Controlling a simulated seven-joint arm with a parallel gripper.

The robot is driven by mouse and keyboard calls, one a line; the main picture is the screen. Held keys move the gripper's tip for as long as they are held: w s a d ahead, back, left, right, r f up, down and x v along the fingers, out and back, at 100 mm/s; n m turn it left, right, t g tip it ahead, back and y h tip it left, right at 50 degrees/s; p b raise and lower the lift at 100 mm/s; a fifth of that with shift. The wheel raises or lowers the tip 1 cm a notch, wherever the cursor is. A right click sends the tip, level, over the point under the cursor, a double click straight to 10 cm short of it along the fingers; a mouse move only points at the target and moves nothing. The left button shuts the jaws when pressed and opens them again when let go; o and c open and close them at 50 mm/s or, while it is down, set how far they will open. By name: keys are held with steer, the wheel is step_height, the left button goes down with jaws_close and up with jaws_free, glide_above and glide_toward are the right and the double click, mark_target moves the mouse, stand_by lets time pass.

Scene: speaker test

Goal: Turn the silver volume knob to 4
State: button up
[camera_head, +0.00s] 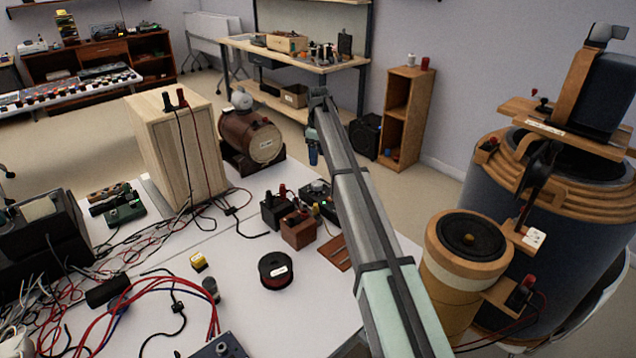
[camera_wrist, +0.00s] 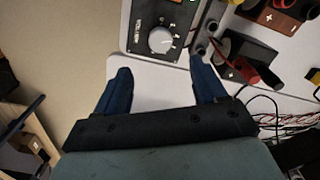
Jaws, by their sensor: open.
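The silver volume knob (camera_wrist: 161,40) sits on the top face of a dark control box (camera_wrist: 143,15) near the top of the wrist view. A printed scale runs around the knob, but its numbers are too small to read. The box also shows in the head view (camera_head: 310,188), partly hidden by my arm. My gripper (camera_wrist: 160,70) is open and empty. Its two blue fingers point towards the knob and stay apart from it, one on each side of its line. In the head view my gripper (camera_head: 313,153) is small and hangs beyond the box.
Black and brown terminal blocks (camera_head: 299,230) with red and black posts stand beside the box. A wire spool (camera_head: 276,271), a wooden speaker cabinet (camera_head: 172,150) and tangled cables share the white table (camera_head: 235,320). Large round speakers (camera_head: 468,240) stand to the right.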

mark_target(318, 183)
step_height(318, 183, down, 12)
steer(key=shift+f, duration=0.1)
stand_by(0.4)
steer(key=c, duration=1.1)
steer(key=shift+o, duration=0.2)
